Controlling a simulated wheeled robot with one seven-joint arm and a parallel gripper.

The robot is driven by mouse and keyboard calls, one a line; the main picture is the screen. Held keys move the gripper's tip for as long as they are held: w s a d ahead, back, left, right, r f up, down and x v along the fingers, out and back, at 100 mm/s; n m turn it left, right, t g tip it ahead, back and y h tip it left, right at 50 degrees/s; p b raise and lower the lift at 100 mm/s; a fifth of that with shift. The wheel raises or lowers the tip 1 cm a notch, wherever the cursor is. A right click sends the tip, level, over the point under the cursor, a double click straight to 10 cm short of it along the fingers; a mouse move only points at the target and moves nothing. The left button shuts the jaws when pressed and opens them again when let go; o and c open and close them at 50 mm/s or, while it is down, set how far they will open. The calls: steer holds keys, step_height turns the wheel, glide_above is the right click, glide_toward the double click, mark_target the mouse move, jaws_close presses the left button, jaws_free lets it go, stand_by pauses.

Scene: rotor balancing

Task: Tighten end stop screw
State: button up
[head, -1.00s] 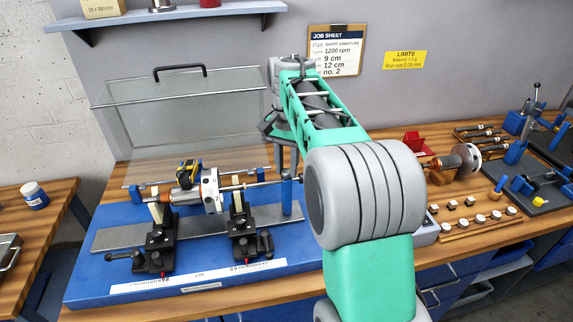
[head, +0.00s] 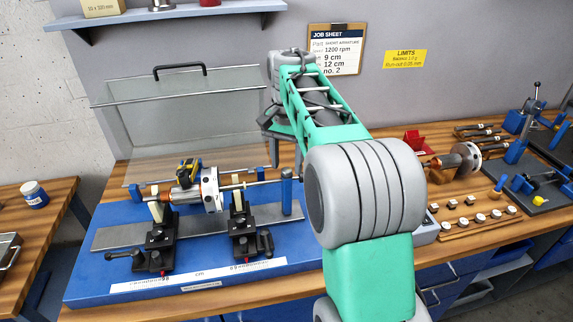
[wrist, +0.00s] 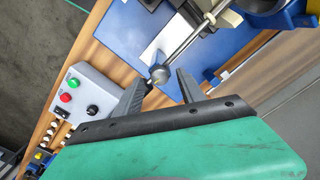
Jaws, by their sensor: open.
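The blue end stop post (head: 286,192) stands at the right end of the balancing stand in the head view. In the wrist view a round grey knob (wrist: 159,75), seemingly the screw head, shows between the fingertips, in line with a metal rod. My gripper (head: 286,162) points down above the post in the head view. In the wrist view my gripper (wrist: 163,78) is open, one finger on each side of the knob. I cannot tell whether either finger touches it. The rotor (head: 209,188) lies on the two black supports left of the post.
A clear guard (head: 180,110) with a black handle stands behind the rotor. A control box (wrist: 88,100) with red and green buttons is near the gripper. A row of weights (head: 480,219) and another rotor (head: 467,158) lie to the right.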

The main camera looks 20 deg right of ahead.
mark_target(287, 170)
step_height(287, 170, up, 7)
steer(key=shift+f, duration=0.1)
stand_by(0.3)
steer(key=s+a+f+n+t, duration=0.1)
steer(key=s+a+f+n, duration=0.3)
steer(key=s+f, duration=0.3)
steer(key=s+a+f+n+t, duration=0.2)
steer(key=s+a+f+n, duration=0.3)
steer(key=s, duration=0.6)
step_height(287, 170, down, 3)
steer(key=shift+s+a+r+n+t, duration=0.2)
steer(key=shift+s+a+n+t, duration=0.1)
steer(key=shift+a, duration=0.65)
